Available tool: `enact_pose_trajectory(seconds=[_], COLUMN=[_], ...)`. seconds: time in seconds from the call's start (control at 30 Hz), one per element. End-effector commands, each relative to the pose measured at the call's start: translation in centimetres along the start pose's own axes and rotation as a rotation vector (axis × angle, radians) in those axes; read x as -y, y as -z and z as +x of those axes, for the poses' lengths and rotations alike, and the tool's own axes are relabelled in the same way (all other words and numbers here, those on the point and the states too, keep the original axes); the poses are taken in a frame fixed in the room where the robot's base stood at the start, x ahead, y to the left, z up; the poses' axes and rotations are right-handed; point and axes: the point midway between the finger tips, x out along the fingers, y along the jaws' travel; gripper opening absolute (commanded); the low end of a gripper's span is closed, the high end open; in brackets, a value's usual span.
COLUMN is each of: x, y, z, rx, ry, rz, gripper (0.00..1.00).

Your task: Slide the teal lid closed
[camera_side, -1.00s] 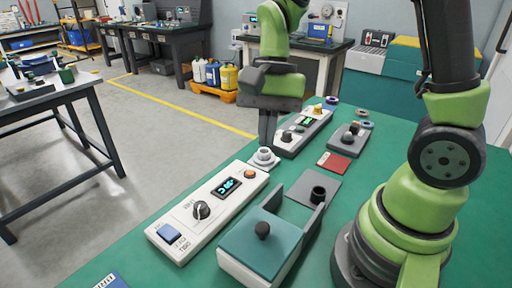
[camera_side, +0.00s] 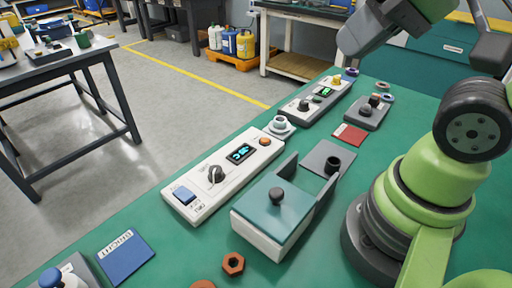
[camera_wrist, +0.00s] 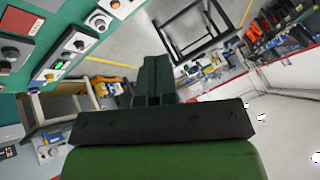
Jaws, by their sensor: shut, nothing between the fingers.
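The teal lid (camera_side: 272,214) with a round dark knob (camera_side: 277,196) lies flat over the near part of a white box (camera_side: 262,238). Two dark grey rails (camera_side: 327,192) run back from the box, and a grey plate (camera_side: 318,157) with a black cup (camera_side: 332,165) lies at their far end. My gripper (camera_wrist: 152,75) shows in the wrist view with its dark fingers together and nothing between them. It is away from the lid, which I cannot make out in that view. In the side view, my arm is raised at the upper right, and the fingertips are not clearly visible.
A white control panel (camera_side: 224,176) stands left of the box. A second panel (camera_side: 315,104), a red card (camera_side: 349,134) and a grey block (camera_side: 367,112) lie behind. A brown nut (camera_side: 233,264) and blue plate (camera_side: 125,256) lie in front.

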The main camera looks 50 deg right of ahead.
Motion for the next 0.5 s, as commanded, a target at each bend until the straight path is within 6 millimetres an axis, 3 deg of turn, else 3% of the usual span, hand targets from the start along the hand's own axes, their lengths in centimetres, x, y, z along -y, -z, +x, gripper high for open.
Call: enact_pose_trajectory(seconds=[0.23, 0.5], x=[-1.7, -5.9], y=[0.7, 1.0], z=[2.6, 7.3], rx=[0.212, 0.608], ry=[-0.105, -0.178], rz=[0.161, 0.530], gripper=[0.00, 0.00])
